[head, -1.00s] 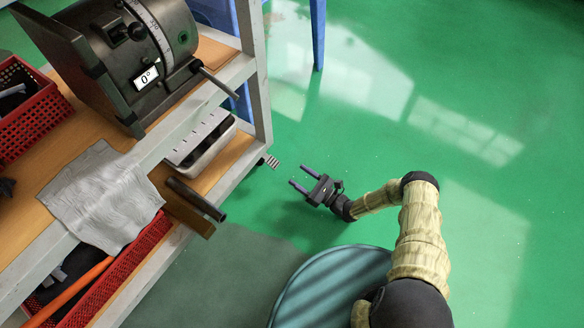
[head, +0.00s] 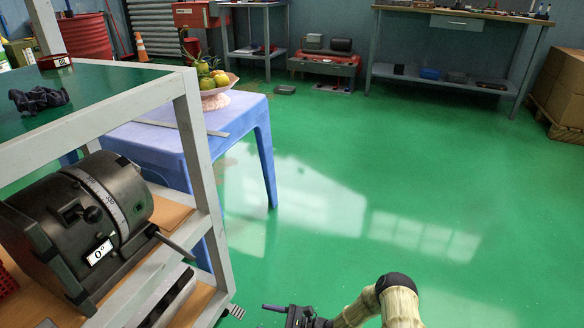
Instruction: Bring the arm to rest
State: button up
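My gripper (head: 276,309) is at the bottom edge of the head view, just right of the cart's lower corner. One dark finger shows, pointing left, and the rest is cut off by the frame's edge, so its opening is hidden. My arm, in a tan sleeve with a black joint, shows at the bottom right of it. The tooling cart (head: 190,130) stands at the left, apart from the gripper. Nothing is seen held in the visible part.
A dark rotary indexing head (head: 75,215) sits on the cart's shelf, its rod sticking out right. A blue table (head: 165,145) with a fruit bowl (head: 215,95) stands behind. A workbench (head: 450,50) and cardboard boxes (head: 565,90) are farther back. Green floor (head: 350,160) is open ahead and right.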

jog(key=s+d+r+n+h+p, duration=0.55)
jog(key=d+r, duration=0.25)
jog(key=r, duration=1)
jog(key=s+d+r+n+h+p, duration=0.4)
jog(key=d+r+n+h+p, duration=0.3)
jog(key=r, duration=1.1)
jog(key=s+d+r+n+h+p, duration=0.55)
jog(key=d+r+h+p, duration=0.2)
jog(key=r, duration=1.05)
notch_tip(320, 180, up, 38)
jog(key=y+p, duration=0.1)
jog(key=p, duration=3.6)
jog(key=shift+w+d, duration=0.15)
